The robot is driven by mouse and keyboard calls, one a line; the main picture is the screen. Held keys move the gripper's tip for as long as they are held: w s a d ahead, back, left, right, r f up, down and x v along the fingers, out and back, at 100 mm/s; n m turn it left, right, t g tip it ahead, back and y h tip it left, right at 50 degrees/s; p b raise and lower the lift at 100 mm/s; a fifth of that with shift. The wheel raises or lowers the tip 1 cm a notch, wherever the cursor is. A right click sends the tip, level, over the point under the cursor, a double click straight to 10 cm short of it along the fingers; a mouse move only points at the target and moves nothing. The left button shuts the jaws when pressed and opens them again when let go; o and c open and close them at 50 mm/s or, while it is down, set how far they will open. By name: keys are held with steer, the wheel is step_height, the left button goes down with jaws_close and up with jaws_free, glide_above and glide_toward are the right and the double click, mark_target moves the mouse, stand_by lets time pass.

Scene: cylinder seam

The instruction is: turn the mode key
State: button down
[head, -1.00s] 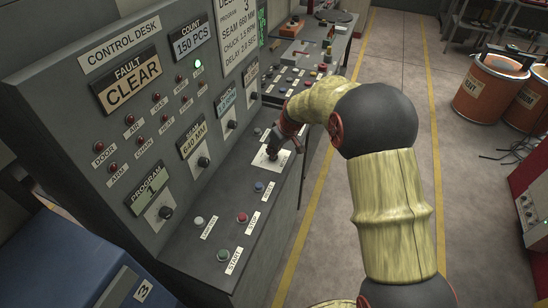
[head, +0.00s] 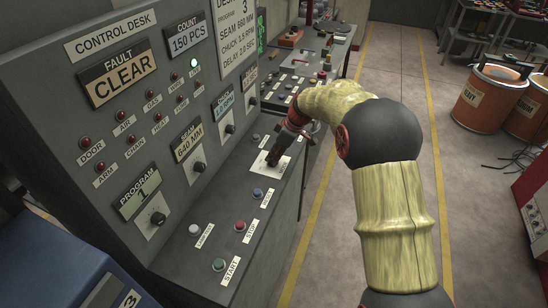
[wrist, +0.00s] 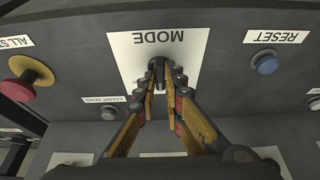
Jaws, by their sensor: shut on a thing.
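The mode key is a dark key switch (wrist: 158,66) at the middle of a white plate marked MODE (wrist: 187,45), upside down in the wrist view. My gripper (wrist: 158,78) has its fingertips on both sides of the key and is shut on it. In the head view my gripper (head: 274,158) reaches down to the white mode plate (head: 262,167) on the desk's sloping shelf. There the fingers hide most of the key, and I cannot tell its exact angle.
A blue reset button (wrist: 264,62) and a red all-stop button on a yellow collar (wrist: 28,78) flank the plate. A grey count-zero button (wrist: 109,113) is close to the fingers. Start (head: 219,264) and stop (head: 240,224) buttons sit nearer on the shelf.

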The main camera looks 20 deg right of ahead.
steer(key=c, duration=1.9)
jaws_free()
steer(key=v, duration=1.2)
steer(key=shift+w+a, duration=0.1)
